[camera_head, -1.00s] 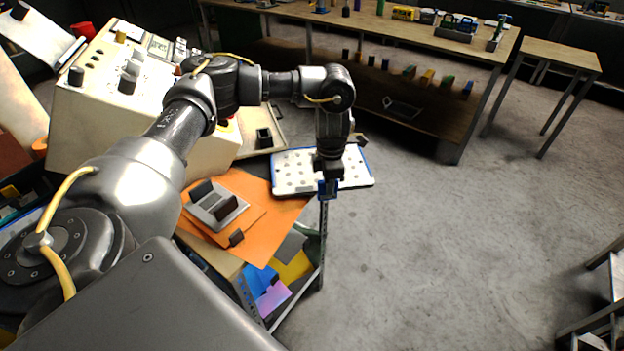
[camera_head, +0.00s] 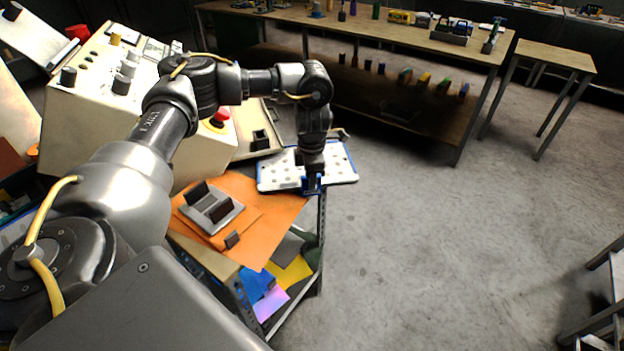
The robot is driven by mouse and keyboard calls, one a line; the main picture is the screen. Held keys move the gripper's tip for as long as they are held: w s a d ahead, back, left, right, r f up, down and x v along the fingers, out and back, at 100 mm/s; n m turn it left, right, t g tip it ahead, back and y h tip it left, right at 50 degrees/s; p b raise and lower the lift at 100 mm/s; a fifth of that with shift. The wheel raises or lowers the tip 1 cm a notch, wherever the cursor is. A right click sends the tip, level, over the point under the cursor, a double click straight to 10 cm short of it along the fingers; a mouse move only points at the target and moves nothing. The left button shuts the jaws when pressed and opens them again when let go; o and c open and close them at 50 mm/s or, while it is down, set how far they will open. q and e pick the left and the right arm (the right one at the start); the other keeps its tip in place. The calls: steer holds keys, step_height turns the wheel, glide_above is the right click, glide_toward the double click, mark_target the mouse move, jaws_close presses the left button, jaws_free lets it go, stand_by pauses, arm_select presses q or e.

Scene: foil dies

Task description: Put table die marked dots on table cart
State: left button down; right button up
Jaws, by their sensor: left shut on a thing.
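The die marked with dots (camera_head: 340,171) is a flat white plate with dark dots and a blue edge. My left gripper (camera_head: 313,184) is shut on its near edge, at a blue part. The plate extends beyond the gripper on both sides, and my arm hides part of its middle. It is at the far right end of a cart-like stand (camera_head: 322,228) with perforated metal legs. I cannot tell whether the plate touches the stand or hangs just above it. My right gripper is not in view.
Orange sheets (camera_head: 262,236) lie on the stand, with a grey plate with dark blocks (camera_head: 212,211) on them. Coloured sheets (camera_head: 268,300) lie below. A cream machine (camera_head: 95,120) with a red button stands left. A long bench (camera_head: 420,40) is behind.

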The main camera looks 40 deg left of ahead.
arm_select(q)
steer(key=c, duration=1.4)
jaws_free()
steer(key=shift+s+r, duration=0.1)
steer(key=shift+r, duration=5.9)
